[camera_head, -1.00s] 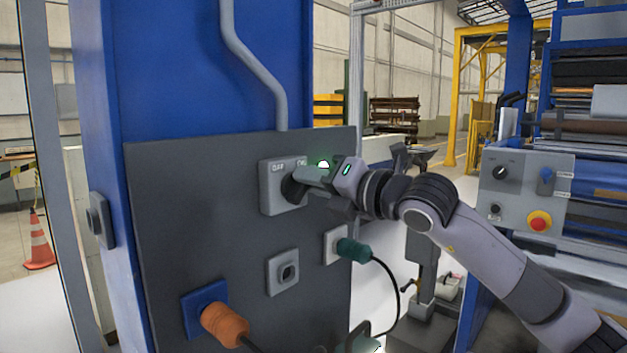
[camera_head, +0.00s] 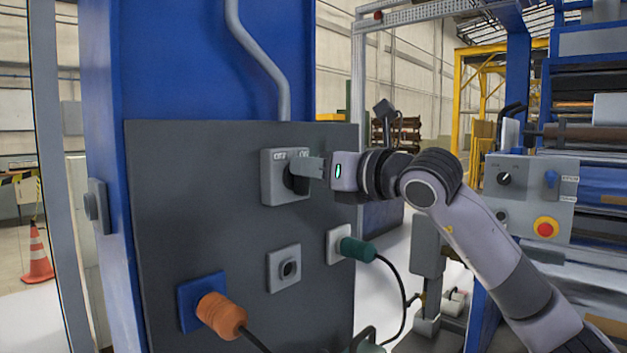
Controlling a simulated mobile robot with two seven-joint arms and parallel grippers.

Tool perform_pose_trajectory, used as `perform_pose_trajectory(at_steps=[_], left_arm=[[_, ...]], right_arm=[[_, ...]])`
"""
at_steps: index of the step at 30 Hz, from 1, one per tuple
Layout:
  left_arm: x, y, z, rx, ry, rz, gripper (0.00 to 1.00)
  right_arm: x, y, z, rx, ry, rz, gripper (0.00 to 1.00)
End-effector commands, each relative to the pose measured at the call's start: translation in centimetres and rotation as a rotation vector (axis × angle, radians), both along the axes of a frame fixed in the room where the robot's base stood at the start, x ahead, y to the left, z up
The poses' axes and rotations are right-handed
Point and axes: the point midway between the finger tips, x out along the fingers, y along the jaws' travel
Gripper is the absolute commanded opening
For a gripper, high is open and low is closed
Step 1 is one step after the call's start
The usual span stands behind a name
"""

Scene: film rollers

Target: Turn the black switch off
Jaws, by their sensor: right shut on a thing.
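The black switch (camera_head: 298,183) is a rotary knob on a grey box (camera_head: 275,188) marked OFF at left and ON at right. The box sits on the dark panel, right of centre near its top edge. My right gripper (camera_head: 306,171) reaches in from the right and is shut on the knob. Its fingers cover part of the knob and part of the ON label. The knob's exact pointing direction is hard to tell behind the fingers. My left gripper is not in view.
Below on the panel (camera_head: 215,240) are an orange plug (camera_head: 221,316) in a blue socket, a bare grey socket (camera_head: 284,268) and a green plug (camera_head: 358,250) with a black cable. A control box (camera_head: 528,195) with a red button stands at the right.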

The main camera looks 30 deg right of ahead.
Motion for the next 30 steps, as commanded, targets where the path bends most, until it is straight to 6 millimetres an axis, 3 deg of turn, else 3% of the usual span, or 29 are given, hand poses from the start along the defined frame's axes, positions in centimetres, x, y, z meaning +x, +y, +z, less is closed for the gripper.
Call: perform_pose_trajectory(at_steps=[12, 30], left_arm=[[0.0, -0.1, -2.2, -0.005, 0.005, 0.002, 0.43], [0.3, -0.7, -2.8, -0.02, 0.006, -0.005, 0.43]], right_arm=[[-0.3, 0.7, -0.1, -0.374, -0.135, 0.001, 0.0], [-0.5, 1.4, -0.4, -0.795, -0.28, 0.0, 0.0]])
